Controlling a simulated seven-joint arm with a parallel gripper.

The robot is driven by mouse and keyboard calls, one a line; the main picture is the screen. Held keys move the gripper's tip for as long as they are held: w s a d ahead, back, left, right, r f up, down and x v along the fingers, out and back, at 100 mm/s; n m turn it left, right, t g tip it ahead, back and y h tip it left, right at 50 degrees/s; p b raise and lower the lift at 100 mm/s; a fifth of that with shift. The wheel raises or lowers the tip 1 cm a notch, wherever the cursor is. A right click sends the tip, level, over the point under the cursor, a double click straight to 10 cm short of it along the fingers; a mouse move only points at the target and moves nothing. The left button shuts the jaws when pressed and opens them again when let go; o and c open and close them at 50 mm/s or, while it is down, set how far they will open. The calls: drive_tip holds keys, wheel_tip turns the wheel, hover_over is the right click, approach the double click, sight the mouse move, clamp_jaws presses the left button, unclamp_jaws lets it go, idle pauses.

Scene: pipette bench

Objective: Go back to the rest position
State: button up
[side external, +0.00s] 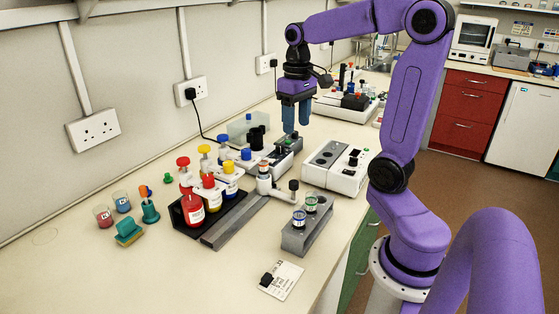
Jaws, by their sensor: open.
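My gripper (296,116) points down above the far middle of the bench. Its two blue fingers are apart with nothing seen between them. Just below and behind the fingers is a dark device (287,146) with a grey base; whether the fingertips touch it I cannot tell. My purple arm arches over from the right side of the bench.
Red, yellow and blue capped bottles (192,208) stand in a black rack. A grey block (307,232) holds small vials near the front edge. A white instrument (340,165) stands right of the gripper. Beakers (103,215) and a sponge (129,232) sit at left. The front-left bench is clear.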

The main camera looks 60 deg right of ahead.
drive_tip(key=s+a+f+n, duration=0.4)
drive_tip(key=s+a+n, duration=0.3)
drive_tip(key=s+a, duration=0.2)
drive_tip(key=s+a+f+n, duration=0.5)
drive_tip(key=s+a+n, duration=0.2)
drive_tip(key=s+a, duration=0.1)
drive_tip(key=shift+s+a, duration=0.4)
drive_tip(key=shift+a, duration=0.5)
